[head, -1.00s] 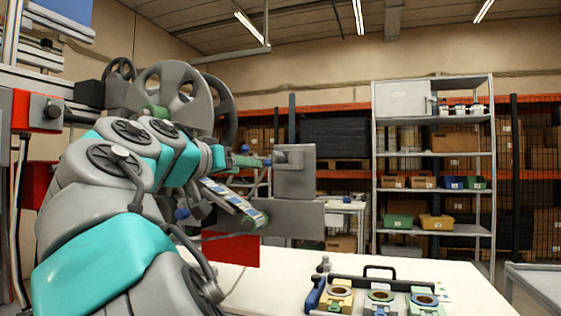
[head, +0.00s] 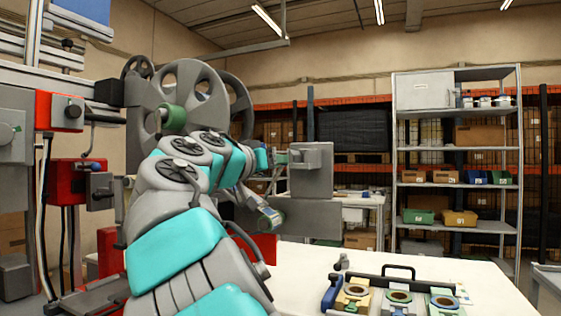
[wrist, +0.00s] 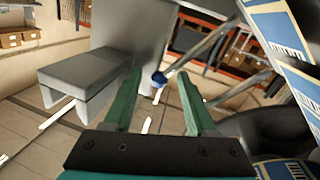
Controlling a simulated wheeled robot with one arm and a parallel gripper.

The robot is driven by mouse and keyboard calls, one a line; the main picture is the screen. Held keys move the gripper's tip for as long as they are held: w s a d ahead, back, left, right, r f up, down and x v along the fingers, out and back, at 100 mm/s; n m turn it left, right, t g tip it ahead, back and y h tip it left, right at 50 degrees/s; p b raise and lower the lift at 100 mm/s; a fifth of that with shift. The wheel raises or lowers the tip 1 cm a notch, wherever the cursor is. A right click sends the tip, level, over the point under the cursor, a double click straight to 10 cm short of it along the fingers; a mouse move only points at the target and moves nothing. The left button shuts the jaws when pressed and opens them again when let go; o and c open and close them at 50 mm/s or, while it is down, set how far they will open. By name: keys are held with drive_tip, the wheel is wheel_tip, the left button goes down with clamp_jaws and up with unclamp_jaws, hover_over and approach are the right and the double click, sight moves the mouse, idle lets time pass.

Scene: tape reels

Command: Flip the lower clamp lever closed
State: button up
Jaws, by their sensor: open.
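In the wrist view, my gripper (wrist: 160,90) has two green fingers spread apart with nothing clasped between them. A lever with a blue knob (wrist: 160,79) shows in the gap near the fingertips, and its grey rod runs to the upper right. I cannot tell whether a finger touches the knob, or whether this is the lower clamp lever. In the head view, a red block (head: 75,176) with a small blue-tipped handle (head: 92,165) is at the left, below another red block (head: 60,111). My arm hides much of the machine and most of my gripper there.
A grey box-shaped part (wrist: 85,75) is left of my fingers in the wrist view. A strip with blue and white labels (wrist: 285,35) is close on the right. In the head view, a white table (head: 310,262) holds a carrier (head: 390,295) with several reels.

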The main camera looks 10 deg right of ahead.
drive_tip(key=shift+c, duration=0.4)
clamp_jaws()
idle(0.9)
